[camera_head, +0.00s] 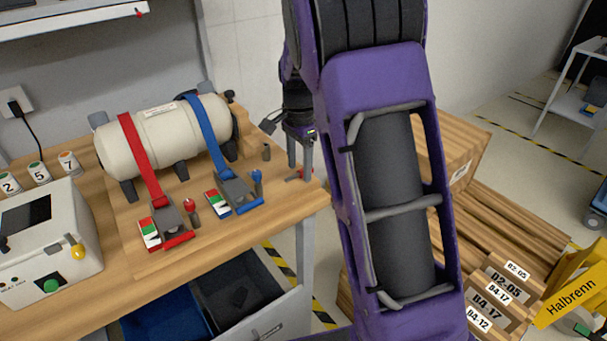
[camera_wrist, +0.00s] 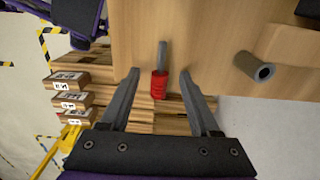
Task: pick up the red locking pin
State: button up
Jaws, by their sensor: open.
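My gripper (camera_wrist: 160,72) is open and empty, with one finger on each side of the pin in the wrist picture. I cannot tell the height gap. In the head view my gripper (camera_head: 299,163) points down over that corner.
A grey hollow cylinder (camera_wrist: 254,67) stands near the pin. A cream tank (camera_head: 165,135) is strapped down in red and blue, with another upright red-topped piece (camera_head: 190,206) by the red buckle. Wooden crates (camera_head: 455,165) stand beyond the table's right edge.

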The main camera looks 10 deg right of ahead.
jog(key=shift+f, duration=0.45)
grip_shut()
jog(key=shift+r, duration=0.15)
